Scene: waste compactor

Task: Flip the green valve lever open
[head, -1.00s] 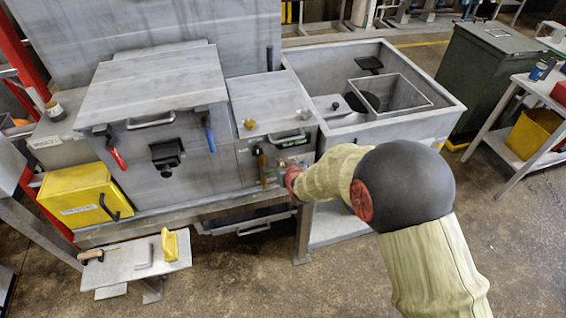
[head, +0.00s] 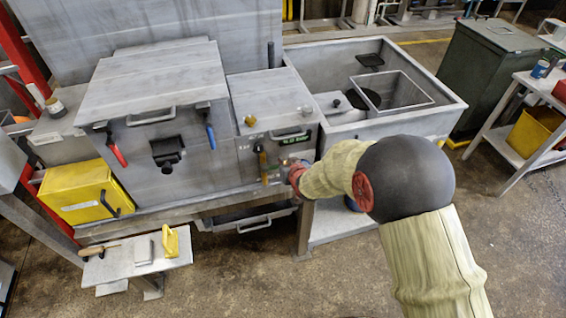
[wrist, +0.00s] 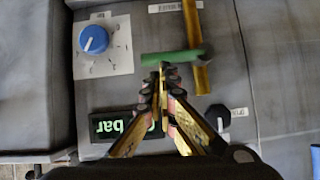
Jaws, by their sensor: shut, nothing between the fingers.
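The green valve lever (wrist: 172,57) lies crosswise in the wrist view, its right end over a brass pipe (wrist: 203,75). My gripper (wrist: 163,68) is shut with nothing between its fingers. Its tips are at the lever's lower edge in the picture, near the middle; I cannot tell whether they touch it. In the head view the brass pipe (head: 263,165) shows on the machine's front, with my gripper (head: 287,168) just to its right. The lever itself is not clear there.
A blue knob (wrist: 94,38), a black knob (wrist: 217,117) and a lit green display (wrist: 125,125) surround the lever on the grey panel. A yellow box (head: 75,195) and a small side table (head: 120,270) stand to the left. A grey sink (head: 450,110) is to the right.

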